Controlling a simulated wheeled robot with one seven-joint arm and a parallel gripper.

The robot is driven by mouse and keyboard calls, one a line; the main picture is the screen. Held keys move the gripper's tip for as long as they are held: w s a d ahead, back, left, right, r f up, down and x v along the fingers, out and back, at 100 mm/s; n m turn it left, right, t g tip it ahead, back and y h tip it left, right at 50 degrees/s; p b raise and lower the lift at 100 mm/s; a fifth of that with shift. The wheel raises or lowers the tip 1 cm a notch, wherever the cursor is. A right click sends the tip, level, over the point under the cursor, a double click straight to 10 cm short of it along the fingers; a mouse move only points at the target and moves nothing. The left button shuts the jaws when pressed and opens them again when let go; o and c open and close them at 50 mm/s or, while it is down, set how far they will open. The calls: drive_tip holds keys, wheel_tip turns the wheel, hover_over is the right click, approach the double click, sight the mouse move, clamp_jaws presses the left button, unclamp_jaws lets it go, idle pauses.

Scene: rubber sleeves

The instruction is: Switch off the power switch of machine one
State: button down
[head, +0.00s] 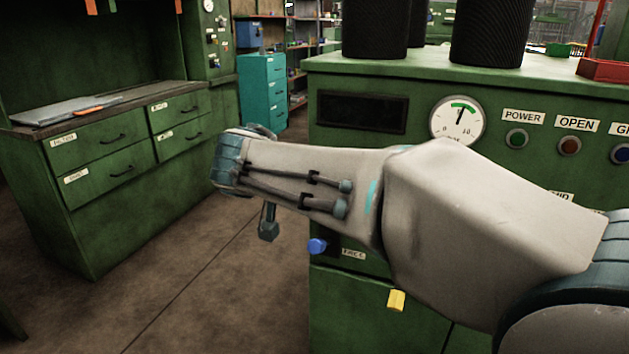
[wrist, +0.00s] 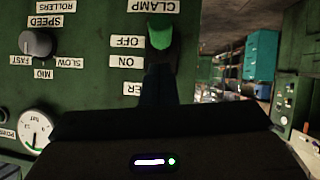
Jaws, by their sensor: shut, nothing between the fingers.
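The green machine (head: 336,77) stands in front of me with its control panel partly behind my arm. In the wrist view, where the labels are upside down, a green-tipped lever (wrist: 159,32) stands out from the panel beside the OFF label (wrist: 124,41) and near CLAMP. The ON label (wrist: 124,62) and a partly hidden label ending in "ER" sit beside my gripper. My gripper (wrist: 160,72) is shut, empty and dark, with its tips close to the lever's base; I cannot tell if they touch it.
A blue knob (head: 317,246) and a yellow knob (head: 396,300) stick out below my arm. A gauge (head: 458,122) and a green POWER button (head: 516,139) show above. A green workbench (head: 110,160) stands left; the floor between is clear.

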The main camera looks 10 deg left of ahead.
drive_tip(key=shift+r, duration=0.15)
drive_tip(key=r+p+v, duration=0.1)
drive_tip(key=p+v, duration=0.1)
drive_tip(key=v, duration=1.1)
drive_tip(key=shift+w+p, duration=0.3)
drive_tip(key=shift+p, duration=0.1)
drive_tip(key=shift+a, duration=0.1)
drive_tip(key=s+d+n+g+p, duration=0.2)
drive_tip(key=d+g+p, duration=0.4)
drive_tip(key=d+p, duration=0.8)
drive_tip(key=s+d+f+g+y+p, duration=0.1)
drive_tip(key=s+d+y+p, duration=0.3)
drive_tip(key=s+d+p, duration=0.5)
drive_tip(key=shift+s+d+f+g+y, duration=0.3)
drive_tip(key=shift+d+g, duration=0.3)
drive_tip(key=shift+d, duration=0.5)
